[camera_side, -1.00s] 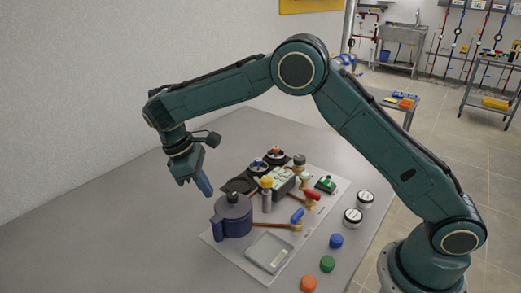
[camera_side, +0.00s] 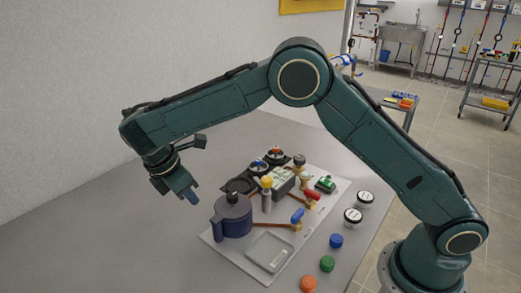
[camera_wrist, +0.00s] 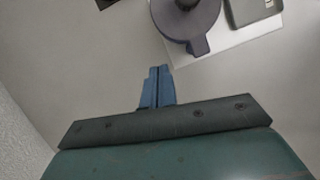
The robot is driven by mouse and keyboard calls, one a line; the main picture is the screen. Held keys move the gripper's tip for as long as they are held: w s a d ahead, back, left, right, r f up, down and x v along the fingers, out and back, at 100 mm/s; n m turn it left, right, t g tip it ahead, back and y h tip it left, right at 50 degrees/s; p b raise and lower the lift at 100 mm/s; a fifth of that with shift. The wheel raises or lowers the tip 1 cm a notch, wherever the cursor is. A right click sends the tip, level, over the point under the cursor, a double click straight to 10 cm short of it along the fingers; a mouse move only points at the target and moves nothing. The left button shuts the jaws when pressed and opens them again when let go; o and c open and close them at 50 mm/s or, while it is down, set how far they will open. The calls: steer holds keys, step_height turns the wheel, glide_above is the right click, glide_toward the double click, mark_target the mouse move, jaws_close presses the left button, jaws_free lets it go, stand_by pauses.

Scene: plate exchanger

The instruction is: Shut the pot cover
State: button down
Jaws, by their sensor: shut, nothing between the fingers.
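The dark blue-purple pot (camera_side: 232,222) stands on the white mat, left of its middle. Its cover, with a black knob (camera_side: 232,198), lies on top and looks level; I see no gap at this size. A handle sticks out from the pot's left side. In the wrist view the pot (camera_wrist: 190,24) is at the top edge, partly cut off. My gripper (camera_side: 193,198) is shut and empty, in the air to the upper left of the pot and apart from it. Its blue fingers also show pressed together in the wrist view (camera_wrist: 160,72).
A grey scale-like tray (camera_side: 269,251) lies right of the pot. Behind it are a yellow-topped bottle (camera_side: 266,193), valves with red and blue handles, and black burners. Coloured caps and jars line the right side. The table's left part is clear.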

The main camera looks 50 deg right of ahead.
steer(key=s+a+n+t+y, duration=0.1)
steer(key=s+a+n+t, duration=0.3)
steer(key=s+a+n, duration=0.5)
step_height(320, 180, up, 9)
steer(key=a+n, duration=0.1)
steer(key=s+d+r+m+y, duration=0.1)
steer(key=s+d+r+m, duration=0.1)
steer(key=d+r+m, duration=0.45)
steer(key=s+d+r+m+y, duration=0.1)
steer(key=d+r+m, duration=0.15)
steer(key=d, duration=0.65)
steer(key=s+d+m+t+y, duration=0.1)
steer(key=s+d+m, duration=1)
steer(key=s+m, duration=0.1)
steer(key=shift+s+t, duration=0.3)
steer(key=shift+s, duration=0.3)
